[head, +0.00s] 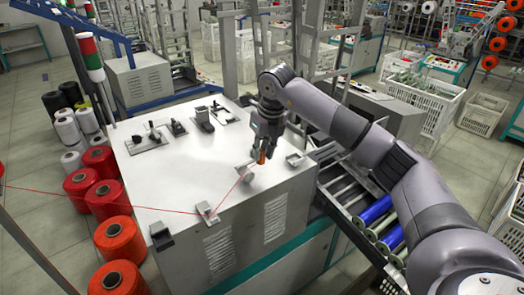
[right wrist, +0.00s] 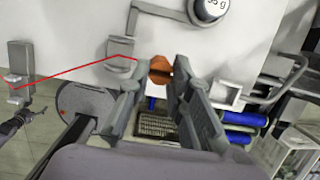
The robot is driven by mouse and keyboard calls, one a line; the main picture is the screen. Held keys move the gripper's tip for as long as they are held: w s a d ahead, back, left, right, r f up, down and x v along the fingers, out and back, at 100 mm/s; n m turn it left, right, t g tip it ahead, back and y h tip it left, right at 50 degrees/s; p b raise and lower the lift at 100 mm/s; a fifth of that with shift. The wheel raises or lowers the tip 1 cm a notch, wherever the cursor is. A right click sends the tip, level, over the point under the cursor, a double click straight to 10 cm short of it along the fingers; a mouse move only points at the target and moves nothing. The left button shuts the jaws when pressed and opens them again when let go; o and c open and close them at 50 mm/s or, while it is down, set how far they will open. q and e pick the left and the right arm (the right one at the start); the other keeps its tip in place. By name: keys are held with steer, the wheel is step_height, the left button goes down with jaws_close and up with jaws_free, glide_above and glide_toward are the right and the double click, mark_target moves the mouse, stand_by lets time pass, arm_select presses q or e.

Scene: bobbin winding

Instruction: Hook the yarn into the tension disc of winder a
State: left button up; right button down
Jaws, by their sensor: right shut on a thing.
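Winder a's white top (head: 190,150) fills the middle of the head view. The thin red yarn (head: 100,201) comes in from the left, bends at a small bracket (head: 207,212) and runs up to a round grey disc-like part (head: 247,174). My right gripper (head: 263,150) is over the top, behind that part. It is shut on a small orange piece (right wrist: 160,68), seen between its fingertips in the right wrist view. There the yarn (right wrist: 75,69) reaches the bracket (right wrist: 120,48) beside the left finger; its end is hidden.
A round 35 g weight (right wrist: 207,8) is near the fingertips. An empty small bracket (head: 295,160) stands to the right. Several fixtures (head: 178,127) line the top's back. Red yarn cones (head: 115,238) stand left on the floor.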

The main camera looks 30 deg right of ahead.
steer(key=shift+d+r+p, duration=0.25)
steer(key=shift+r+p, duration=0.4)
steer(key=shift+r, duration=0.4)
steer(key=shift+d+r+p, duration=0.2)
steer(key=shift+r+p, duration=0.45)
steer(key=shift+r, duration=0.35)
